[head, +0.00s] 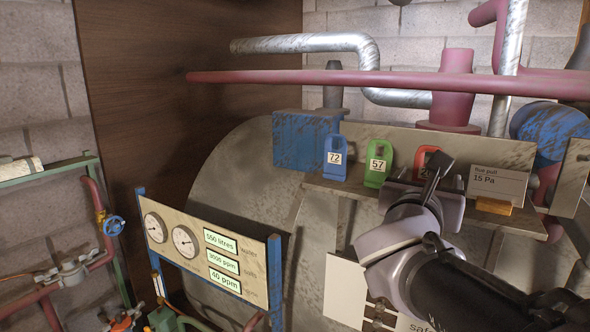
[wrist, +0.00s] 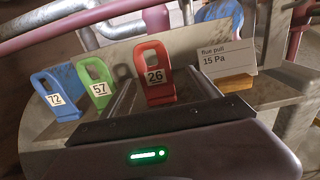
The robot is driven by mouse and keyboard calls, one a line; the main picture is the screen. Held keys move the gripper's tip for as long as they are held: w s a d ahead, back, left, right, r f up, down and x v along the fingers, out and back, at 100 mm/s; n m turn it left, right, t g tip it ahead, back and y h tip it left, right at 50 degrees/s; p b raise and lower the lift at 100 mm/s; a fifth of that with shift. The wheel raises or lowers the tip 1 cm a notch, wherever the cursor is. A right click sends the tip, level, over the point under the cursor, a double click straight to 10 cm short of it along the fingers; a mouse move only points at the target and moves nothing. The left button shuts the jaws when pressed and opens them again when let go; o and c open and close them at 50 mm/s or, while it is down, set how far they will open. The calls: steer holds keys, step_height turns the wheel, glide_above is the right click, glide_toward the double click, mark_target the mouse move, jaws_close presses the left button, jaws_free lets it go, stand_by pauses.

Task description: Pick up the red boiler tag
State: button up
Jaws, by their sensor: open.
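The red boiler tag (wrist: 157,90), marked 26, stands upright on a metal shelf in the wrist view. It has a loop-shaped top. In the head view the red tag (head: 424,158) is partly hidden by my arm. My gripper (wrist: 158,92) is open in the wrist view, with one finger on each side of the red tag's lower part. I cannot tell whether either finger touches it. In the head view my gripper (head: 432,178) is seen from behind at the shelf.
A green tag (head: 378,164) marked 57 and a blue tag (head: 335,158) marked 72 stand left of the red one. A "flue pull 15 Pa" card (head: 497,184) in a wooden holder stands close on the right. A metal plate rises behind the tags. A red pipe (head: 300,77) crosses above.

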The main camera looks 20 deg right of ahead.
mark_target(427, 175)
steer(key=x, duration=0.2)
steer(key=p+x, duration=0.1)
steer(key=x, duration=0.1)
steer(key=p+x, duration=0.1)
steer(key=shift+w, duration=0.6)
steer(key=shift+s+a+r, duration=0.1)
steer(key=shift+s+a, duration=0.05)
steer(key=shift+s, duration=0.15)
steer(key=shift+w, duration=0.15)
steer(key=c, duration=1.4)
steer(key=shift+c, duration=0.2)
